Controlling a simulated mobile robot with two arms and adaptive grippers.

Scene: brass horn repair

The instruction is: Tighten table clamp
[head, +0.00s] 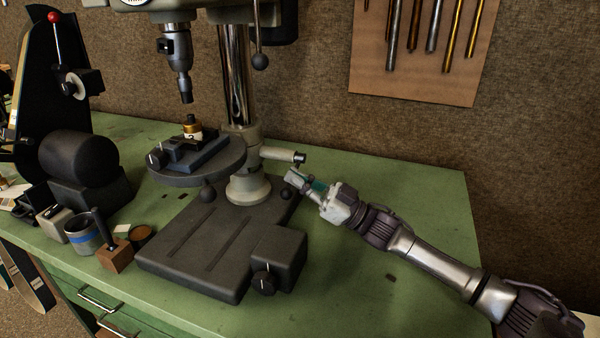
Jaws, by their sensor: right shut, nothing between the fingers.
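The drill press stands on the green bench, with its round dark table (222,168) on the column (236,80). The table clamp (278,154) is a pale horizontal arm beside the column with a dark tip at its right end. My right gripper (292,178) reaches in from the right, just below and right of the clamp's end. Its fingers are shut with nothing between them. I cannot tell whether it touches the clamp. A vise (198,150) holding a small brass part (192,128) sits on the round table under the chuck (183,82). My left gripper is not in view.
The heavy dark base (205,245) with a knobbed box (278,258) fills the bench's middle. A mug (85,235), a wooden block (117,258) and a dark machine (80,160) stand at left. The green bench (400,180) is mostly clear at right. Metal rods (415,30) hang behind.

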